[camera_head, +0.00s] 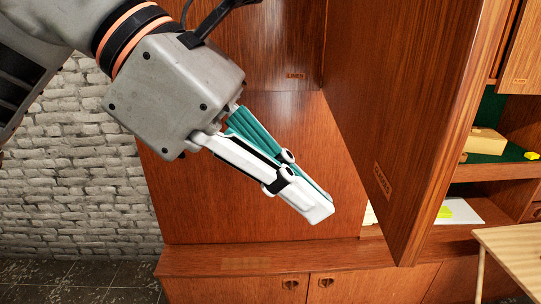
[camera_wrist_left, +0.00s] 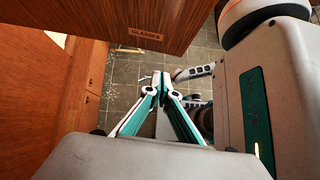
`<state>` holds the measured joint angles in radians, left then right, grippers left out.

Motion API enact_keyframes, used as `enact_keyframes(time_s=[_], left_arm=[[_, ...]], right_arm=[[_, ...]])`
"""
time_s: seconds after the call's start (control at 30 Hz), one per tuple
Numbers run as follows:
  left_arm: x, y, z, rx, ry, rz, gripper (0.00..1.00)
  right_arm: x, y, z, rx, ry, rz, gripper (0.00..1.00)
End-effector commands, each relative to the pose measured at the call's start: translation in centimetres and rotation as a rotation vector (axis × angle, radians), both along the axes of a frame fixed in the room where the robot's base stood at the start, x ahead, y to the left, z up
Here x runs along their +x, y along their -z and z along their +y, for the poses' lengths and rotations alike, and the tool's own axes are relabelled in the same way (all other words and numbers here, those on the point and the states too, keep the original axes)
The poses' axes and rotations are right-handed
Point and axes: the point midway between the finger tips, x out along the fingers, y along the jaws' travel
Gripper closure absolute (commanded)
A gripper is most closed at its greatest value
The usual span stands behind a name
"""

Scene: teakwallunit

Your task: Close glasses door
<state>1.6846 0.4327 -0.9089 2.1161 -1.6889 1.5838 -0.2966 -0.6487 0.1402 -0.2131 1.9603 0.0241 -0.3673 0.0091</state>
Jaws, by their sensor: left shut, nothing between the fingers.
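The glasses door (camera_head: 400,120) is a brown wooden panel that stands open, swung out from the wall unit towards me. Its small label shows low on its face, and in the wrist view the door (camera_wrist_left: 110,18) carries the readable word GLASSES. My left gripper (camera_head: 318,208) is shut and empty, with white and teal fingers pointing down and right. In the head view it is left of the door's labelled face. In the wrist view its closed fingertips (camera_wrist_left: 161,82) are beyond the door's lower edge in the picture. I cannot tell any contact.
Another closed door panel (camera_head: 280,45) is at the upper middle. Lower cabinet doors (camera_head: 307,285) are below a ledge. Open shelves (camera_head: 490,172) with a small box (camera_head: 485,141) are at right. A light wooden table (camera_head: 515,255) stands at the lower right.

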Motion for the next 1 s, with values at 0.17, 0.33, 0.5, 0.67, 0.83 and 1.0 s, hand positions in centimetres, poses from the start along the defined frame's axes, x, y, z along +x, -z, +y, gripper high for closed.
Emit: enact_keyframes(time_s=[0.17, 0.33, 0.5, 0.67, 0.83, 1.0], left_arm=[[-0.3, 1.0, -2.7, -0.001, 0.004, -0.001, 1.0], [-0.4, 1.1, -4.5, -0.002, 0.001, 0.0, 1.0], [-0.4, 1.1, -5.2, -0.003, -0.001, 0.002, 1.0], [-0.4, 1.1, -5.2, -0.003, -0.001, 0.002, 1.0], [-0.4, 1.1, -5.2, -0.003, -0.001, 0.002, 1.0], [-0.5, 1.2, -5.7, -0.003, -0.008, 0.0, 1.0]], right_arm=[[0.1, -0.5, -0.1, -0.002, 0.0, -0.001, 0.37], [0.2, -1.1, -0.1, -0.002, 0.0, -0.004, 0.37], [0.3, -1.4, 0.0, -0.001, 0.0, -0.009, 0.37], [0.4, -1.5, 0.0, 0.001, 0.0, -0.013, 0.37], [0.4, -1.5, 0.0, 0.0, 0.001, -0.013, 0.37], [0.4, -1.4, 0.0, 0.001, 0.001, -0.011, 0.37]])
